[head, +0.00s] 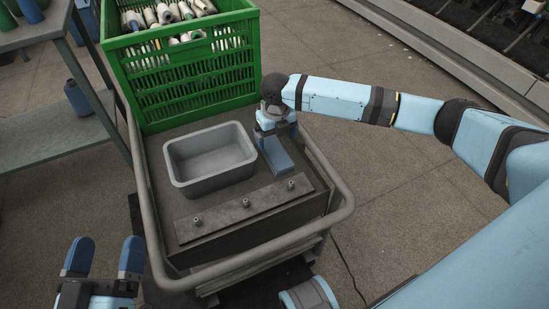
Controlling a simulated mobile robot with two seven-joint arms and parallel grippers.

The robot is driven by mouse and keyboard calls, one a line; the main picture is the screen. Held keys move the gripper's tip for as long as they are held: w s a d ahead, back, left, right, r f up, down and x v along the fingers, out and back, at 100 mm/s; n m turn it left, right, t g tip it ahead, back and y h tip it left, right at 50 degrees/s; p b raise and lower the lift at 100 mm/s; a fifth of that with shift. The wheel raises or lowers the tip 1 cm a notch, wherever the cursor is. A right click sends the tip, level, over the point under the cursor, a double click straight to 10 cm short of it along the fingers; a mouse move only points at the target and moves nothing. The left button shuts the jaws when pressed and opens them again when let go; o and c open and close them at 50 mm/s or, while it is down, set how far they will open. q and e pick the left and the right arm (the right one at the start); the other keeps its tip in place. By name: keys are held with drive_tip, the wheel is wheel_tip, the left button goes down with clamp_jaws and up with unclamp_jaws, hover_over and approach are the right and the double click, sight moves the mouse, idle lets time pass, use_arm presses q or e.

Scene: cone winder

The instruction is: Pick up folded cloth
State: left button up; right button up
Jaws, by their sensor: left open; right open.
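My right gripper (275,135) reaches in from the right and points down over the far end of the cloth. It is open; its fingertips are small and partly hidden, so I cannot tell whether they touch the cloth. My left gripper (104,258) is open and empty at the lower left, outside the cart's rail, with its two blue-tipped fingers apart.
The grey bin (189,184) is empty. A metal bar (245,207) with three pegs lies along the cart's near side. A green crate (190,85) of yarn cones stands behind. A tubular rail (333,183) edges the cart. A shelf (58,131) stands left; floor is clear at right.

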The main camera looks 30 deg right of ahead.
sight(274, 150)
drive_tip(key=f+b, duration=0.1)
drive_tip(key=f, duration=0.2)
drive_tip(key=f+b, duration=0.2)
drive_tip(key=f, duration=0.1)
drive_tip(key=shift+w+a, duration=0.15)
drive_tip(key=shift+a, duration=0.05)
use_arm(q)
drive_tip(key=shift+g, duration=0.9)
wheel_tip(274, 150, down, 5)
drive_tip(key=shift+w+d+r, duration=0.1)
drive_tip(key=shift+w+d, duration=0.05)
use_arm(e)
drive_tip(key=c, duration=1)
